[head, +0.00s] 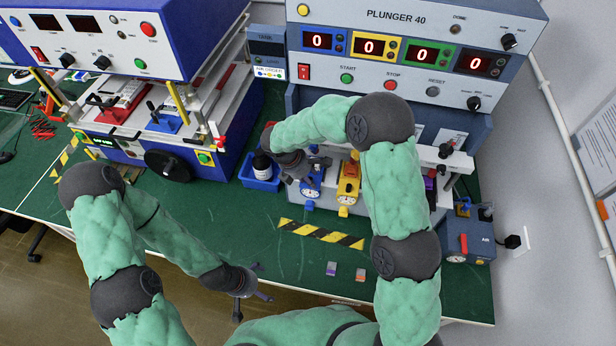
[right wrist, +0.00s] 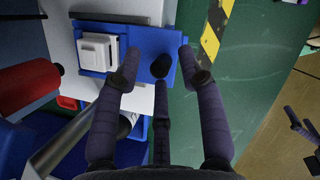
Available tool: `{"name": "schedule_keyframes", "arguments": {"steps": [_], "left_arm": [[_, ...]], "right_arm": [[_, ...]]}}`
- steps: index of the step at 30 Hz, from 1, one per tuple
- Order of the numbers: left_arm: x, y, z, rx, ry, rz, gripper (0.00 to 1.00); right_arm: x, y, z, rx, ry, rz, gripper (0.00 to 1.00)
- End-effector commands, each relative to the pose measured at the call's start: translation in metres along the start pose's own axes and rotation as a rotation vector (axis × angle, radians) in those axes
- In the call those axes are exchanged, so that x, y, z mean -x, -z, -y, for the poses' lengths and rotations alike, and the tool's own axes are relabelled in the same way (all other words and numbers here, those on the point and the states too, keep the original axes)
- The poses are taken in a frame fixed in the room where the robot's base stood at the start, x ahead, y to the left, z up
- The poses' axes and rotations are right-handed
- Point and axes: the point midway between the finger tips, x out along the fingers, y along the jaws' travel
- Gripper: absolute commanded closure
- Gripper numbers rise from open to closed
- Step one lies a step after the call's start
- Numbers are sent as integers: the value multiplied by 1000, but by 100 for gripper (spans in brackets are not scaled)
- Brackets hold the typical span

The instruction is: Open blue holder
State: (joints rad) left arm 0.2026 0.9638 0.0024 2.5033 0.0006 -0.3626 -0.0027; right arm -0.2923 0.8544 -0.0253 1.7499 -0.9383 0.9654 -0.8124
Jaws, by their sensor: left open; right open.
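The blue holder (right wrist: 140,42) fills the upper middle of the right wrist view, a blue plate with a white square block (right wrist: 97,51) and a black round knob (right wrist: 160,66). In the head view, the blue holder (head: 311,188) is at the left end of the Plunger 40 machine's shelf, partly hidden by my right gripper. My right gripper (right wrist: 158,72) is open, its fingers spread around the knob. I cannot tell whether they touch it. My left gripper (head: 250,281) is open and empty over the front edge of the table.
A yellow holder (head: 348,184) stands just right of the blue one. Striped tape (head: 321,234) marks the green table in front. Two small blocks (head: 332,268) lie near the front edge.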

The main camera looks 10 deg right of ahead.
Motion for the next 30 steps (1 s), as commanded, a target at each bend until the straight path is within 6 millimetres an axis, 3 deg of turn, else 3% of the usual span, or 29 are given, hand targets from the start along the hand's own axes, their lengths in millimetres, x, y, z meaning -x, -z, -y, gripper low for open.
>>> {"name": "schedule_keyframes", "arguments": {"steps": [4, 8, 9, 17, 30], "left_arm": [[0, 0, 0, 0, 0, 0, 0], [0, 0, 0, 0, 0, 0, 0], [0, 0, 0, 0, 0, 0, 0], [-1, 0, 0, 0, 0, 0, 0], [-7, 0, 3, 0, 0, 0, 0]], "right_arm": [[0, 0, 0, 0, 0, 0, 60], [0, 0, 0, 0, 1, 0, 96], [0, 0, 0, 0, 1, 0, 100], [1, 3, 5, 2, 2, 1, 100], [20, 48, 73, 3, 2, 3, 100]]}}
